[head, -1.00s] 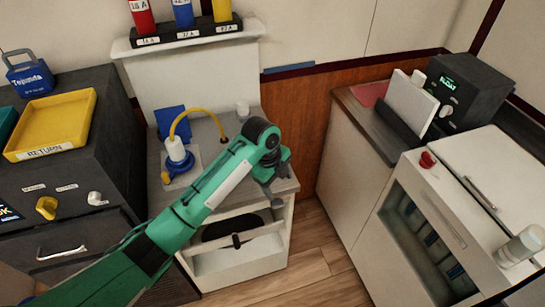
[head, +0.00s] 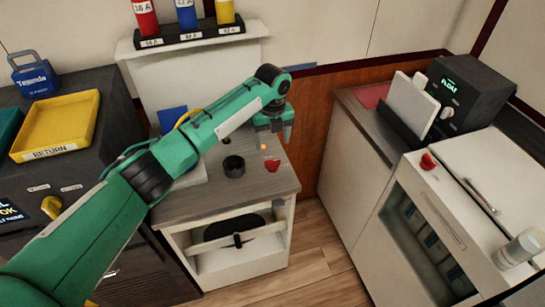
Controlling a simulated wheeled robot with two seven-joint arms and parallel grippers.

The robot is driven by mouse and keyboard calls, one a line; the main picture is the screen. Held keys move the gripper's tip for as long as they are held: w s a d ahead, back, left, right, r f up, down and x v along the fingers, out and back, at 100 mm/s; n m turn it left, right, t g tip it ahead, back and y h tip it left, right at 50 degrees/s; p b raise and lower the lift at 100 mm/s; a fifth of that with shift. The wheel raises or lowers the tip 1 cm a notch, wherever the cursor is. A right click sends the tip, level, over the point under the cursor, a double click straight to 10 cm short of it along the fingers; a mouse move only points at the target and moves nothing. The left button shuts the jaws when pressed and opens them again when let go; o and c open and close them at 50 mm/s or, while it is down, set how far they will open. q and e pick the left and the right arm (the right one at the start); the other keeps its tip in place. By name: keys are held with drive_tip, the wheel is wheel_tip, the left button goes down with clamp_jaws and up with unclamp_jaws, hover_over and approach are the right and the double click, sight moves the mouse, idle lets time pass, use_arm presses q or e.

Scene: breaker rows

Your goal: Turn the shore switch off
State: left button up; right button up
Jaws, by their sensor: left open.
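My left gripper (head: 274,136) is open and empty, fingers pointing down, above the back right of the small middle counter (head: 255,182). A small red piece (head: 272,164), probably a switch or its handle, sits on this counter below and in front of the fingers, apart from them. A small orange light (head: 263,147) shows just behind it. No label reading shore is legible, so I cannot tell for sure which control is the shore switch. A yellow knob (head: 51,207) on the dark left cabinet is partly hidden by my left arm. My right gripper is out of view.
A dark round cup-like thing (head: 233,166) stands left of the red piece. A yellow RETURN tray (head: 58,122) sits on the left cabinet. Red, blue and yellow cylinders stand on a rack (head: 188,36) behind. A red knob (head: 427,161) is on the right unit.

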sight(273, 161)
use_arm(q)
wheel_tip(273, 161, down, 8)
drive_tip(key=shift+r+p, duration=0.1)
drive_tip(key=shift+p, duration=0.65)
drive_tip(key=shift+f, duration=0.7)
drive_tip(key=c, duration=1)
